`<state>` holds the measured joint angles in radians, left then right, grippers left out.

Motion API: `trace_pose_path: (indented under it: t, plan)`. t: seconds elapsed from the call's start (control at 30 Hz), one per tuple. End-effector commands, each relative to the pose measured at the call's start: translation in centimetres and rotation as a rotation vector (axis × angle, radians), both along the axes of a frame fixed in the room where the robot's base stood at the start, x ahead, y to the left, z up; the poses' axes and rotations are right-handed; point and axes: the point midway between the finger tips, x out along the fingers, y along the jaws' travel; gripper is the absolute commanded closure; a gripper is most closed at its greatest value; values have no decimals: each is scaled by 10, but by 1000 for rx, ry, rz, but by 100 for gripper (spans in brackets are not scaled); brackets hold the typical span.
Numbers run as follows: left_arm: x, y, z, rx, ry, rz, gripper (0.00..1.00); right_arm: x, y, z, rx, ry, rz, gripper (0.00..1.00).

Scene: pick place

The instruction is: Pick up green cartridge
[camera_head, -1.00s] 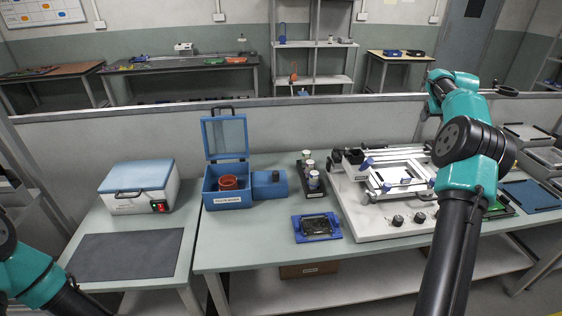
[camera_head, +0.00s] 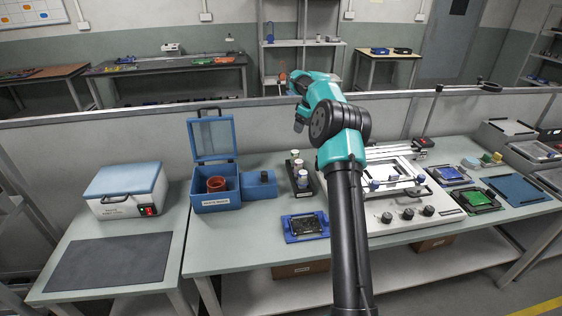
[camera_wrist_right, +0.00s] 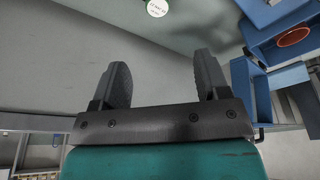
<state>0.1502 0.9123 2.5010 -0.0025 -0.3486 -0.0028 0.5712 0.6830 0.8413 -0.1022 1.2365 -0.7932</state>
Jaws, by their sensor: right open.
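A round white label with a green rim (camera_wrist_right: 157,8) shows at the top edge of the right wrist view, cut off by the frame; it looks like the top of a cartridge. In the head view several small capped cartridges (camera_head: 302,179) stand in a black rack; I cannot tell which is green. My right gripper (camera_wrist_right: 160,78) is open and empty, with its fingers apart and the green-rimmed top beyond them. My left gripper is out of view.
Left of the rack is an open blue box (camera_head: 217,203) with a reddish cup (camera_head: 216,184). A blue tray (camera_head: 306,236) lies in front of the rack. A white fixture with knobs (camera_head: 388,224) and a green board (camera_head: 475,200) are to the right. A low partition runs behind.

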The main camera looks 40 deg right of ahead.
Motion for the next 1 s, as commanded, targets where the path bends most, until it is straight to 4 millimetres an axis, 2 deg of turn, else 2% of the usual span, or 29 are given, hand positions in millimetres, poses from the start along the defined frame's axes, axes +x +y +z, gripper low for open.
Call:
trace_pose_path:
  t: [0.23, 0.37, 1.0]
  plan:
    - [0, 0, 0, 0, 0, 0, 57, 1, 0, -1, 0, -1, -2, 31]
    - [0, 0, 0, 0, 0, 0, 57, 3, 0, -10, 0, -1, -3, 31]
    - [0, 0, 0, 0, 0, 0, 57, 30, 5, -109, -1, -1, -3, 31]
